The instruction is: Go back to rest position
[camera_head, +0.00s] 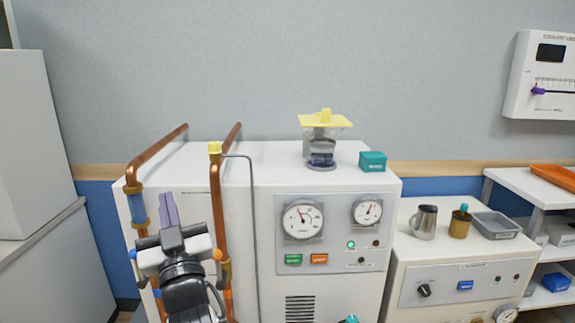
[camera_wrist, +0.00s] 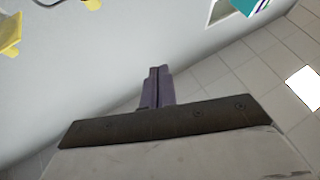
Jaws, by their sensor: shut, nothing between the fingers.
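My gripper (camera_head: 168,208) is in the lower left of the head view, in front of the white machine (camera_head: 262,180) and between its two copper pipes. Its purple fingers point up, are together and hold nothing. In the wrist view the fingers (camera_wrist: 158,85) also show closed, with a plain pale surface on the left and a tiled ceiling on the right.
Copper pipes (camera_head: 217,190) rise on both sides of my gripper. A glass vessel with a yellow top (camera_head: 322,145) and a teal box (camera_head: 372,162) stand on the machine. A lower cabinet (camera_head: 450,265) at right bears a metal jug (camera_head: 425,222).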

